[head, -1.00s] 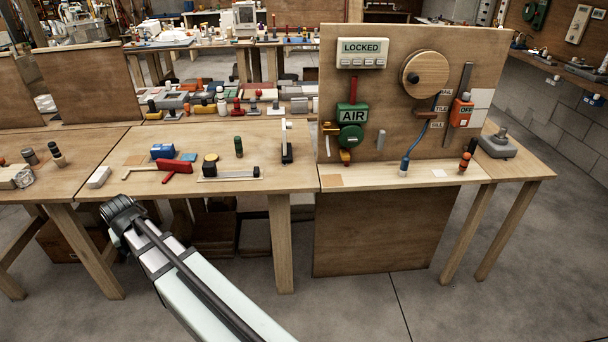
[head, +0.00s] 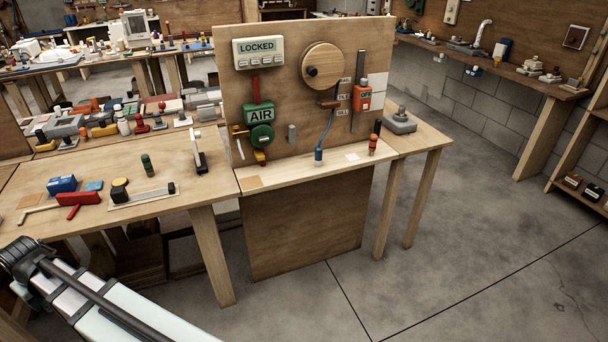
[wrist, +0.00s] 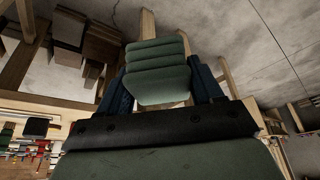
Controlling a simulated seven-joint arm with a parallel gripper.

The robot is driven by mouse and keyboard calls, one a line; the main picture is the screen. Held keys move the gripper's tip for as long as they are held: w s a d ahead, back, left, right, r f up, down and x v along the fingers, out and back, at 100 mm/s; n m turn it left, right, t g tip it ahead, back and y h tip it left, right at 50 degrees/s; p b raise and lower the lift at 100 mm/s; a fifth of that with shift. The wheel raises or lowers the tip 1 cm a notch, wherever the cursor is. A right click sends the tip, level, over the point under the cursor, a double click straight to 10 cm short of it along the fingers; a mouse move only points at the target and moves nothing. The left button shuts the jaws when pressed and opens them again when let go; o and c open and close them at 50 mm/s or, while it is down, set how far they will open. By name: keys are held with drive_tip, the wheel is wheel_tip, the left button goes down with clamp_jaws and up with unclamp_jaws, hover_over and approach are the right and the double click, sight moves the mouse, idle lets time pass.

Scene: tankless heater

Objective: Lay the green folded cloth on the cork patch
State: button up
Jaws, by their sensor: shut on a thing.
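In the wrist view, the green folded cloth (wrist: 158,72) shows as a stack of several rounded folds. It sits between the two dark blue fingers of my gripper (wrist: 162,90), which is shut on it and holds it off the floor. The cloth and fingertips do not show in the head view. In the head view, a flat tan patch (head: 252,183) lies at the left end of the ledge below the upright panel. A second tan patch (head: 33,201) lies on the left bench. I cannot tell by texture which is cork.
The upright panel (head: 300,100) carries a dial, signs and a hose. The left bench (head: 110,215) holds a red tool (head: 77,200), a blue block (head: 62,184) and a dark green cylinder (head: 147,165). A grey device (head: 399,122) stands at the right. Open floor lies right of the panel.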

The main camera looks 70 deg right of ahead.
idle(0.4)
drive_tip(key=s+d+r+m+h, duration=0.1)
drive_tip(key=s+d+m, duration=0.25)
drive_tip(key=d, duration=1.25)
drive_tip(key=s+d+r+m+g+h, duration=0.15)
drive_tip(key=s+d, duration=0.35)
drive_tip(key=d, duration=1.1)
drive_tip(key=s+d+m+h, duration=0.1)
drive_tip(key=s+d+m, duration=0.3)
drive_tip(key=d, duration=1.2)
drive_tip(key=shift+m, duration=0.7)
drive_tip(key=s+d, duration=0.3)
drive_tip(key=d, duration=0.2)
drive_tip(key=s+d+r, duration=0.1)
drive_tip(key=s+d, duration=0.2)
drive_tip(key=d, duration=0.2)
drive_tip(key=s+d+r, duration=0.1)
drive_tip(key=s+d, duration=0.3)
drive_tip(key=d, duration=0.1)
drive_tip(key=shift+s+d, duration=0.1)
drive_tip(key=shift+d, duration=0.05)
drive_tip(key=shift+w+d+r+n+t+y, duration=0.2)
drive_tip(key=shift+w+d+n+y, duration=0.25)
drive_tip(key=shift+n, duration=0.6)
drive_tip(key=shift+w+d+r+n+t+y, duration=0.2)
drive_tip(key=shift+d+n, duration=0.35)
drive_tip(key=shift+n, duration=0.55)
drive_tip(key=shift+w+d+r+n+t+y, duration=0.1)
drive_tip(key=shift+w+d+n+t+y, duration=0.3)
drive_tip(key=shift+n, duration=0.65)
